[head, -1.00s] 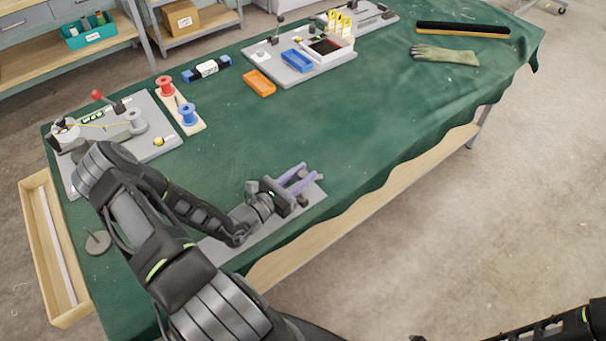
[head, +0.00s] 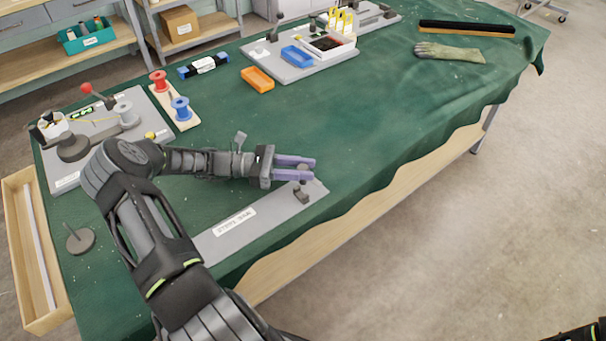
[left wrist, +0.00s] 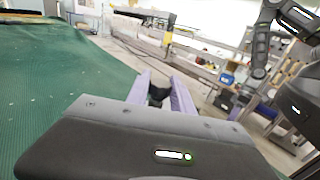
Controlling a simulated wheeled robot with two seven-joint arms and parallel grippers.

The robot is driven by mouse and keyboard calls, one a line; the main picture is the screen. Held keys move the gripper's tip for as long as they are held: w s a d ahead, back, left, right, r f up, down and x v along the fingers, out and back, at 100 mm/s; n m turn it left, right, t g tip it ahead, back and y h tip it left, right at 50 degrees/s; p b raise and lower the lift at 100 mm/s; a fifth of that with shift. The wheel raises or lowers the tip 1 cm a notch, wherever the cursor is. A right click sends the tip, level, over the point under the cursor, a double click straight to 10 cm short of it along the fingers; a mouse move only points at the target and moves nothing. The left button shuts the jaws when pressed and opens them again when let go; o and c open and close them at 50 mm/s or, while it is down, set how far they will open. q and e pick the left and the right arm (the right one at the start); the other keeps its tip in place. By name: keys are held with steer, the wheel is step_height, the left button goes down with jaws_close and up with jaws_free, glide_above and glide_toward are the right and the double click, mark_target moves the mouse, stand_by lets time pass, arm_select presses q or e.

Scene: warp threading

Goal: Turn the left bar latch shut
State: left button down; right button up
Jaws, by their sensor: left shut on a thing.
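My left gripper (head: 308,168) has lavender fingers and is shut on a small dark piece, apparently the knob of the bar latch (head: 303,176). It is above the right end of a grey plate (head: 270,219) that lies at the table's front edge. In the left wrist view the dark latch piece (left wrist: 158,94) sits between the two fingers (left wrist: 160,97). A dark clamp-like part (head: 301,194) stands on the plate just in front of the fingers. How far the latch is turned cannot be made out. My right gripper cannot be made out in these views.
A grey board with a red-knobbed lever (head: 86,88) and spools stands at the left. An orange tray (head: 257,79), a blue tray (head: 297,56) and a glove (head: 450,53) lie farther back. The green cloth right of my gripper is clear. A loose grey disc (head: 80,240) lies front left.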

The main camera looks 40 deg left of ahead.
arm_select(q)
steer(key=shift+m+g+h+b, duration=0.3)
steer(key=shift+m+g+h, duration=0.15)
steer(key=shift+g, duration=0.25)
steer(key=c, duration=1.1)
jaws_free()
